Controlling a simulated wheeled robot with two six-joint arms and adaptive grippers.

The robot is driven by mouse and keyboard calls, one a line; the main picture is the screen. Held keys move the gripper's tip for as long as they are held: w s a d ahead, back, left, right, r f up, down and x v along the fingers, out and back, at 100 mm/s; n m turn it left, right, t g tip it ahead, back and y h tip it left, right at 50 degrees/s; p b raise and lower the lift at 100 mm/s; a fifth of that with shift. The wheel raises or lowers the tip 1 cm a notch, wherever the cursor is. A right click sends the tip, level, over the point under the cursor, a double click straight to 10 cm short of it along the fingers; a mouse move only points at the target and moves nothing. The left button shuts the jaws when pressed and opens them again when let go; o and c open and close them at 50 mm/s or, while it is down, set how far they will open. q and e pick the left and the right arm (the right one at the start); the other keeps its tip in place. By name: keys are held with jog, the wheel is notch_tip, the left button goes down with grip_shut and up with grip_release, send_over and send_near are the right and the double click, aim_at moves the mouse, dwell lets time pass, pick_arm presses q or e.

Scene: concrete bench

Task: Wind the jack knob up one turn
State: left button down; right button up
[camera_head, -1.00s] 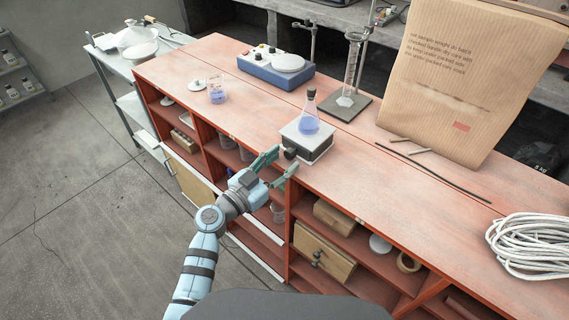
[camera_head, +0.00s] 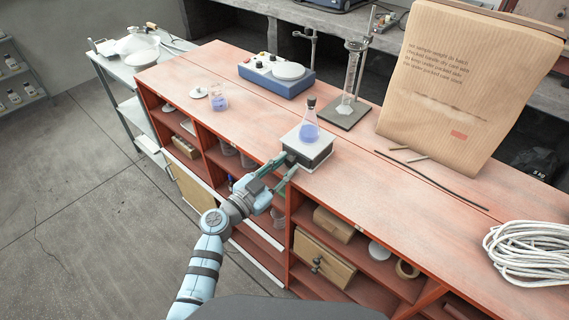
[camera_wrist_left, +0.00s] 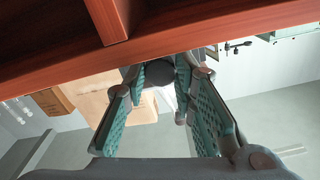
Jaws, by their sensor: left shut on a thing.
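The jack (camera_head: 317,150) is a low box with a pale top plate at the bench's front edge. A stoppered conical flask with blue liquid (camera_head: 309,131) stands upright on it. The jack's dark knob (camera_head: 290,158) faces the front. My left gripper (camera_head: 287,164) reaches in from the front left and is shut on the knob, a finger on each side. In the left wrist view the round dark knob (camera_wrist_left: 158,73) sits between the green-padded fingertips, which hide part of it. My right gripper is not in view.
The bench top right of the jack is mostly clear.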

pick_arm(q)
jog(key=shift+f+m, duration=0.1)
jog(key=shift+m, duration=0.2)
jog(key=c, duration=1.3)
grip_release()
jog(key=shift+c, duration=0.2)
jog(key=v, duration=1.2)
